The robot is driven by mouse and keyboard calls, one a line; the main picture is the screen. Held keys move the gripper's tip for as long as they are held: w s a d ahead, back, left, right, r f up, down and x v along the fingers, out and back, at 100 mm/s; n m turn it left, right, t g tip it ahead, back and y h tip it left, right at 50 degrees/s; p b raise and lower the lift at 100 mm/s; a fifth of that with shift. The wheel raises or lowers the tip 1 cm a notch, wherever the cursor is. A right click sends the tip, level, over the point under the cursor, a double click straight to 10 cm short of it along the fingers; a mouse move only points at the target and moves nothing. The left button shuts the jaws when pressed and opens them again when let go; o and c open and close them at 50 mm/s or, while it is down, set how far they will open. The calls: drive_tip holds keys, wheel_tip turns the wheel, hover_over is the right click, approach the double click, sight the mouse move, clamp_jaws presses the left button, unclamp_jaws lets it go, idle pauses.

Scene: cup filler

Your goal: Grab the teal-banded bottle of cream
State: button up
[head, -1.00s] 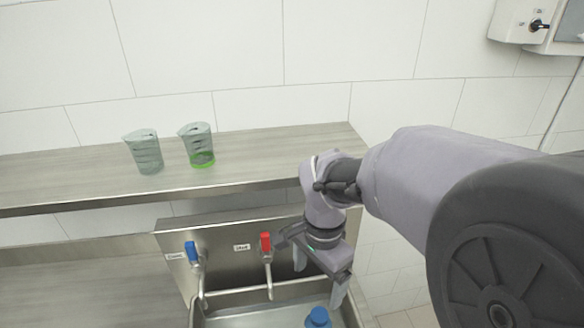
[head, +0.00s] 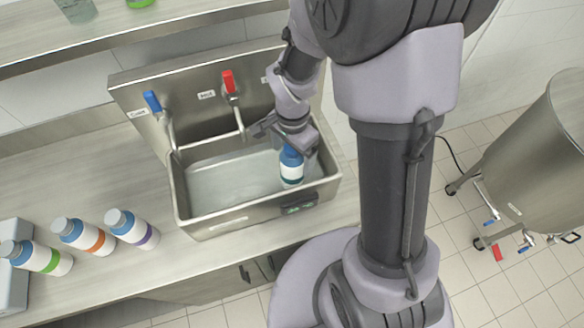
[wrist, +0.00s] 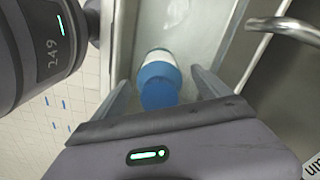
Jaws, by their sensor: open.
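The bottle (head: 291,168) stands in the right part of the steel sink, with a blue cap and a white body. In the wrist view the bottle (wrist: 157,75) shows its blue cap toward me and a bluish-green band at the far end of its body; the band's exact colour is hard to tell. My gripper (head: 291,148) is at the cap's height in the head view, partly hiding it. In the wrist view my gripper (wrist: 163,88) is open, one finger on each side of the cap, with gaps visible.
The sink (head: 185,205) has walls around the bottle, and a blue-handled tap (head: 153,102) and a red-handled tap (head: 229,82) behind. Bottles with purple (head: 131,229), orange (head: 84,235) and green (head: 36,257) bands stand on the left counter. A steel vat (head: 540,150) stands at right.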

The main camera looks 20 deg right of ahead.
drive_tip(key=shift+s, duration=0.1)
drive_tip(key=shift+r, duration=0.1)
clamp_jaws()
